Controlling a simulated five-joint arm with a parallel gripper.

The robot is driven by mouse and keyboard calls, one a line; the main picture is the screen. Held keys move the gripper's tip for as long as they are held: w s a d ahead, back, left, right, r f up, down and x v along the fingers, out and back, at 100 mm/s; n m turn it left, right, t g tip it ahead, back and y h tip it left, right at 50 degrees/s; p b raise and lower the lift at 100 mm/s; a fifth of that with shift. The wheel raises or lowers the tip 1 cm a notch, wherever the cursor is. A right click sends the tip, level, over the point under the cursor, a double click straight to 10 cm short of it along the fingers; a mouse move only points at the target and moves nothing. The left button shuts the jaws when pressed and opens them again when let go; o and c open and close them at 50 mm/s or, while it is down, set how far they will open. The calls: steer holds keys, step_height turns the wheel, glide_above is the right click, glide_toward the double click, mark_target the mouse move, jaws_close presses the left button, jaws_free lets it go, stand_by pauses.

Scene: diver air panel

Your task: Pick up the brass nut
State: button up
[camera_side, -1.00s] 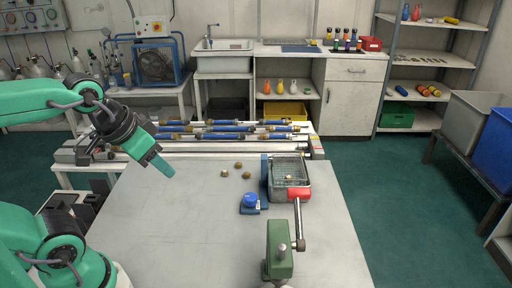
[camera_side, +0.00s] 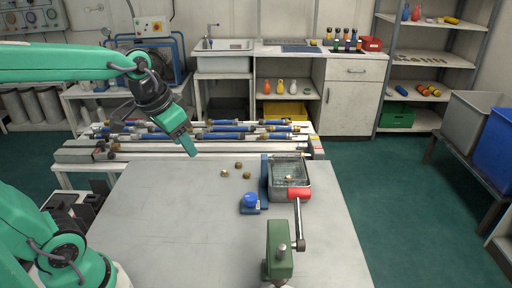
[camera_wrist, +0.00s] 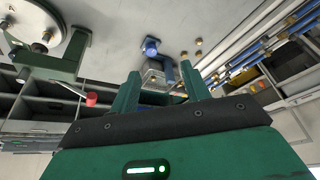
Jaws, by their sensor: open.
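Several small brass nuts lie on the grey table; one brass nut (camera_side: 224,173) is nearest my gripper, with another (camera_side: 238,165) and a third (camera_side: 247,175) to its right. They also show as small brass spots (camera_wrist: 198,53) at the top of the wrist view. A further small brass-coloured piece (camera_side: 289,177) sits in the wire-mesh tray (camera_side: 303,171). My gripper (camera_side: 192,153) is open and empty, above the table's back edge, up and left of the nuts. Its two fingers (camera_wrist: 163,92) stand apart in the wrist view.
Blue hoses (camera_side: 225,135) lie on a rack behind. The table's left half is clear.

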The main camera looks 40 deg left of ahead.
steer(key=w+a+f+g, duration=0.1)
steer(key=w+a+f, duration=0.15)
steer(key=w, duration=0.35)
steer(key=w+a+f+g, duration=0.1)
steer(key=w+a+f, duration=0.15)
steer(key=w, duration=0.35)
steer(key=m+g, duration=0.2)
glide_above(225, 171)
step_height(225, 171, down, 13)
steer(key=shift+s+r, duration=0.1)
steer(key=shift+f, duration=1.35)
steer(key=shift+f, duration=0.1)
steer(key=shift+a+f, duration=0.1)
steer(key=shift+f, duration=2.4)
jaws_close()
